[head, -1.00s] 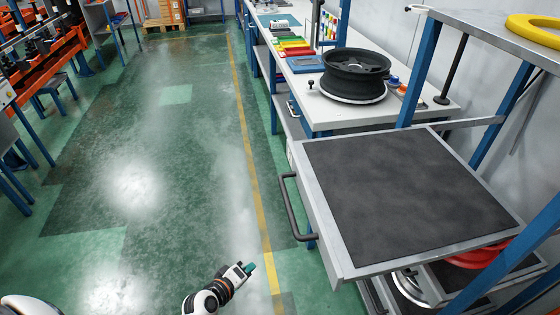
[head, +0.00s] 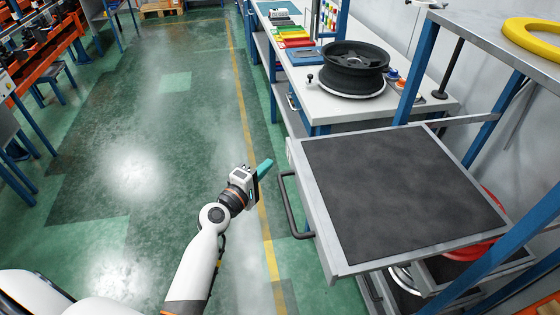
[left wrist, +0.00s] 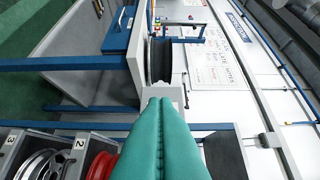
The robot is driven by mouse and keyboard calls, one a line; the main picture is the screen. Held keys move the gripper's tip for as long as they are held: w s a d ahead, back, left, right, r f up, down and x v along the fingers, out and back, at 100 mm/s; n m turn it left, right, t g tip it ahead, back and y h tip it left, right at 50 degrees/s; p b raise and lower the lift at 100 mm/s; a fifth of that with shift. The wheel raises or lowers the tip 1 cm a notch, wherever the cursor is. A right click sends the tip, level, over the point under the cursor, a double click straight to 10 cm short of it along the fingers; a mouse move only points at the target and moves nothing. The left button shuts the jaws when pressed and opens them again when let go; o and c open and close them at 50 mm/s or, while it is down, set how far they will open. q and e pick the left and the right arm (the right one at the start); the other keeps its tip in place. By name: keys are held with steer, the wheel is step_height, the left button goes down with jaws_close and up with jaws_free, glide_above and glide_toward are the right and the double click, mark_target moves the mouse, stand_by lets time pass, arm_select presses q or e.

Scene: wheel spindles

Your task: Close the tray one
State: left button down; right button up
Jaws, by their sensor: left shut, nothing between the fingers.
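The pulled-out top tray (head: 400,190) has a light grey rim, a bare dark mat and a dark bar handle (head: 290,207) on its left front side. I take it as tray one, but its number is not readable. My left gripper (head: 266,167), with teal fingers, is shut and empty. In the head view it appears just left of the tray's far corner and above the handle, apart from both. Its closed fingers also fill the lower middle of the left wrist view (left wrist: 165,115). My right gripper is out of view.
Lower trays hold a red wheel (head: 470,250) and a grey rim (head: 405,280); the left wrist view shows labels 2 and 3 there. A blue post (head: 420,70) stands behind the tray. A workbench carries a black wheel (head: 354,68). The floor to the left is clear.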

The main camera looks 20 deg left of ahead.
mark_target(289, 156)
arm_select(q)
steer(key=w+d, duration=0.1)
steer(key=w+d+p, duration=0.1)
steer(key=d, duration=0.1)
steer(key=shift+w+d, duration=0.2)
steer(key=shift+w, duration=0.05)
